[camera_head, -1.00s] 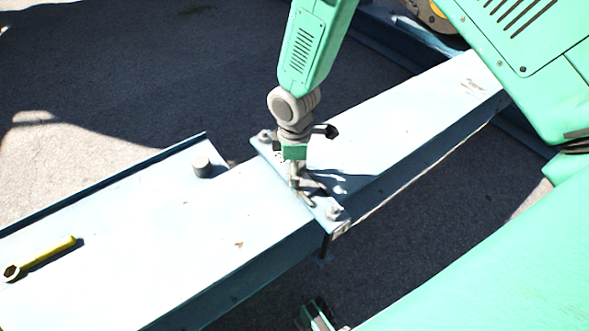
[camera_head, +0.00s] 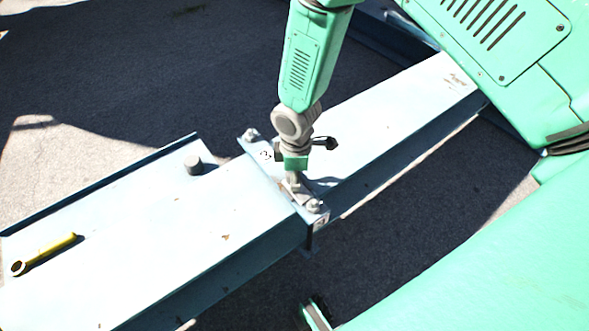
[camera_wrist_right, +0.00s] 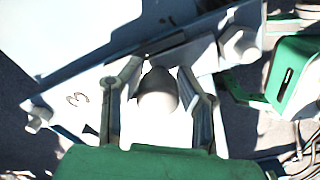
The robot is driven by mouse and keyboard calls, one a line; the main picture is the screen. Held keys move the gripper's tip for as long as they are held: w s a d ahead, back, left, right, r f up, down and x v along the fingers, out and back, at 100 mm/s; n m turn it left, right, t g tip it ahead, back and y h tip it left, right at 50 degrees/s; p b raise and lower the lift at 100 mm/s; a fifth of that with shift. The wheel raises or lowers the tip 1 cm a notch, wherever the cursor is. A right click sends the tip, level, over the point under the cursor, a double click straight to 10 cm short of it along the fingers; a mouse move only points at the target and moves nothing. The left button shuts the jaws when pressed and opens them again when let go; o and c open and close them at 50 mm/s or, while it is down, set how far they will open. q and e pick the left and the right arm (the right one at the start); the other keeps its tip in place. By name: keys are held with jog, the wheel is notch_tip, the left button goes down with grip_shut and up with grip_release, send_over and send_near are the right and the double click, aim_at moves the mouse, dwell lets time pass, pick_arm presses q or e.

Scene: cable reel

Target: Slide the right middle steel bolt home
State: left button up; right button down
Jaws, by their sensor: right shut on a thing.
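The right middle steel bolt (camera_wrist_right: 158,92) shows in the right wrist view as a rounded grey head between the two fingers. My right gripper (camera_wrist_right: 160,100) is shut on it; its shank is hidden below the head. In the head view my right gripper (camera_head: 291,184) reaches down onto the flange plate (camera_head: 268,158) across the beam and covers the bolt. One outer bolt (camera_head: 250,135) stands at the plate's far end, another (camera_head: 314,205) at its near end. A green part of my left gripper (camera_head: 316,315) shows at the bottom edge; its fingers are not clear.
A pale blue beam (camera_head: 140,240) runs from lower left to upper right. A yellow wrench (camera_head: 47,252) lies on its left part. A short grey cylinder (camera_head: 193,164) stands on the beam left of the plate. Dark asphalt lies around the beam.

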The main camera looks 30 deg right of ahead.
jog(key=shift+s, duration=0.15)
jog(key=shift+f, duration=0.1)
jog(key=c, duration=1.2)
grip_release()
jog(key=shift+a, duration=0.35)
pick_arm(q)
jog(key=shift+w+a+f, duration=0.1)
jog(key=shift+a+f, duration=0.15)
jog(key=shift+a, duration=0.15)
pick_arm(e)
jog(key=shift+o, duration=0.2)
jog(key=shift+d, duration=0.1)
jog(key=shift+d, duration=0.1)
jog(key=r, duration=1)
jog(key=shift+a+r, duration=0.35)
jog(key=shift+r, duration=0.05)
jog(key=shift+d+r, duration=0.15)
jog(key=shift+r, duration=0.45)
pick_arm(q)
jog(key=shift+d+r, duration=0.15)
jog(key=shift+d, duration=0.15)
